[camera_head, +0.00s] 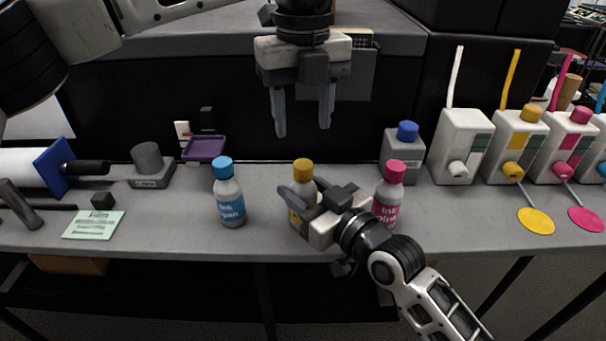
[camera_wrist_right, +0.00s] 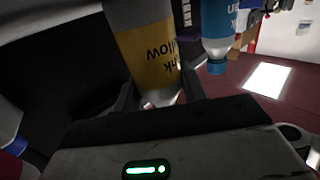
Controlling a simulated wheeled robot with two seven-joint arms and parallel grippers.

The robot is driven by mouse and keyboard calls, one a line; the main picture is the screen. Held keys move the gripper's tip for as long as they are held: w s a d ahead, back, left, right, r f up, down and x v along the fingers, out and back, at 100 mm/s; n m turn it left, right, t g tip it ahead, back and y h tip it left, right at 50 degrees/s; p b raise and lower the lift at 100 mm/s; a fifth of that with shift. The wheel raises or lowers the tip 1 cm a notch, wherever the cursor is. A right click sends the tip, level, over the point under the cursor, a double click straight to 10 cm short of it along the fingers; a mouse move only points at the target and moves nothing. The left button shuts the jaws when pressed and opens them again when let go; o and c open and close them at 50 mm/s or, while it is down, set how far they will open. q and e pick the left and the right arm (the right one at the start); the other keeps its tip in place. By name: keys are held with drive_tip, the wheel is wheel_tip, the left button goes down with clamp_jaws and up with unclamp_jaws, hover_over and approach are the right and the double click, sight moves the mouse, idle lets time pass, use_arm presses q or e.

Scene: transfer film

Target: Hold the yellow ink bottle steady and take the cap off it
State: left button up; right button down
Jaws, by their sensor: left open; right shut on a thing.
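The yellow ink bottle (camera_head: 301,181) stands upright on the grey table between the cyan and magenta bottles. Its yellow-brown cap (camera_head: 303,168) is on top. My right gripper (camera_head: 297,200) is shut around the bottle's body from the front right and hides part of it. In the right wrist view the yellow label (camera_wrist_right: 150,55) shows upside down between the fingers (camera_wrist_right: 158,95). My left gripper (camera_head: 304,118) is open and empty, fingers pointing down, above and behind the yellow bottle, apart from the cap.
The cyan ink bottle (camera_head: 229,195) stands to the left, the magenta ink bottle (camera_head: 388,192) close to my right wrist. A grey bottle with a blue cap (camera_head: 403,155) and several white containers (camera_head: 462,143) stand at the right. A green note (camera_head: 93,225) and purple tray (camera_head: 205,148) lie left.

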sight(303, 164)
use_arm(q)
drive_tip(key=m, duration=2.9)
drive_tip(key=shift+m, duration=0.3)
drive_tip(key=m, duration=1.4)
drive_tip(key=shift+m, duration=0.3)
drive_tip(key=shift+f, duration=0.15)
wheel_tip(303, 164, down, 8)
drive_tip(key=shift+r, duration=0.15)
